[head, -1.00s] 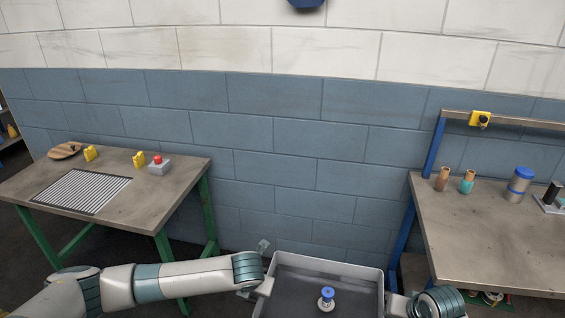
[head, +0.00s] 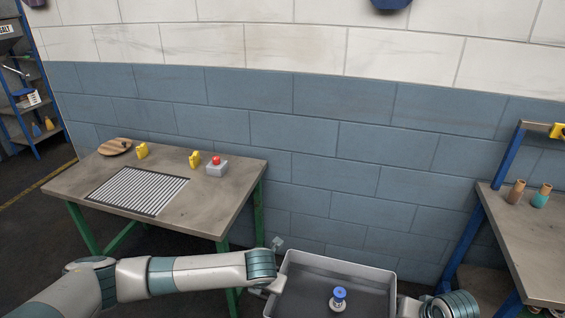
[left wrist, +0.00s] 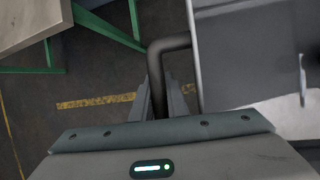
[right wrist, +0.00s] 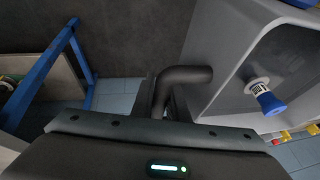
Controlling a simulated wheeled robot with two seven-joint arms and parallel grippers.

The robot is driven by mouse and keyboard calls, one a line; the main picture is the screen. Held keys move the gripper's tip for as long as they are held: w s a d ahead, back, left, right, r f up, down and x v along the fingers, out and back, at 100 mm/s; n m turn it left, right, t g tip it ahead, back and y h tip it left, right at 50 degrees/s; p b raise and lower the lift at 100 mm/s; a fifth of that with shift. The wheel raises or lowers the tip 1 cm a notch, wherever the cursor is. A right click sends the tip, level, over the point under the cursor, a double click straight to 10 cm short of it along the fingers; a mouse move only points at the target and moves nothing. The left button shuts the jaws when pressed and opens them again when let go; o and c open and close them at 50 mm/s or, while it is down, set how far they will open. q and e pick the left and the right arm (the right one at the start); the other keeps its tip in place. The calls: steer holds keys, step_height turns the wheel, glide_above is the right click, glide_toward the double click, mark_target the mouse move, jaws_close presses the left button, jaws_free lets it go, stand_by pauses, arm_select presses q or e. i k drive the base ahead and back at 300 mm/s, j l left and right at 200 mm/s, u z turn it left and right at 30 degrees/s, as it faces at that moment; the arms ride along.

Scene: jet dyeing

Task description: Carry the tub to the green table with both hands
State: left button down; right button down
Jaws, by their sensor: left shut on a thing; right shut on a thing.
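The grey tub (head: 340,262) is at the bottom of the head view, held between my two arms, with a blue-capped white item (head: 339,298) inside. My left gripper (left wrist: 160,98) is shut on the tub's dark bent handle (left wrist: 168,45) on its left side. My right gripper (right wrist: 165,98) is shut on the other dark handle (right wrist: 185,76). The tub's wall (right wrist: 225,50) and the blue-capped item (right wrist: 265,98) show in the right wrist view. The green-legged table (head: 215,205) stands to the left, behind my left arm; its corner (left wrist: 25,22) shows in the left wrist view.
The green-legged table bears a striped grate (head: 138,190), yellow pieces (head: 194,159), a red-button box (head: 217,167) and a round wooden board (head: 115,147). A blue-framed bench (head: 535,245) stands at the right. A blue shelf (head: 30,105) is at the far left.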

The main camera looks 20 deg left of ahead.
mark_target(139, 186)
steer(key=j, duration=1.8)
steer(key=k+j, duration=0.15)
steer(key=j, duration=1.7)
steer(key=i+j, duration=0.65)
steer(key=i, duration=0.25)
steer(key=i+j, duration=0.35)
steer(key=i+u, duration=0.05)
steer(key=i, duration=0.05)
